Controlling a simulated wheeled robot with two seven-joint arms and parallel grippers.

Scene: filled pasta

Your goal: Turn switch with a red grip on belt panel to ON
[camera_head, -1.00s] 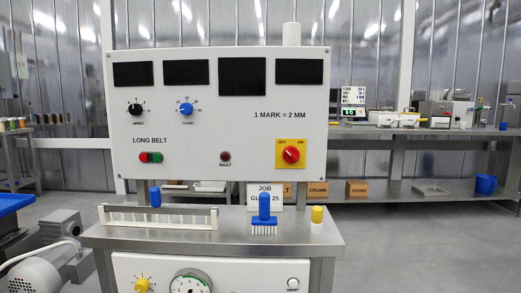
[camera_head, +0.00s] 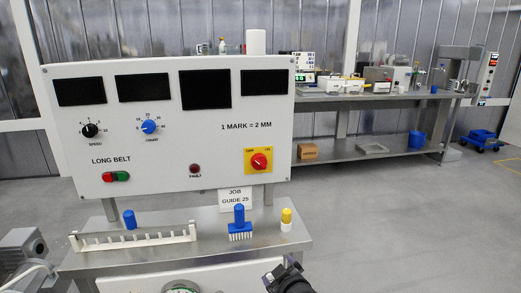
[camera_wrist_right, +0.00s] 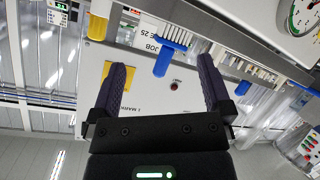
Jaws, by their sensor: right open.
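The switch with a red grip (camera_head: 259,161) sits on a yellow plate (camera_head: 250,171) at the lower right of the white belt panel (camera_head: 215,140). The plate has a label at each upper corner; the exact angle of the grip is too small to tell. In the right wrist view, which is turned over, part of the yellow plate (camera_wrist_right: 128,78) shows beside a finger and the red grip cannot be made out. My right gripper (camera_head: 281,271) is open and empty, low in front of the bench and apart from the panel. My left gripper is out of view.
Below the panel, a steel bench (camera_head: 295,236) bears a white slotted rack (camera_head: 135,240), a blue brush (camera_head: 239,225), a blue-capped piece (camera_head: 130,219) and a yellow-topped piece (camera_head: 286,219). A job card (camera_head: 236,198) stands behind the brush.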

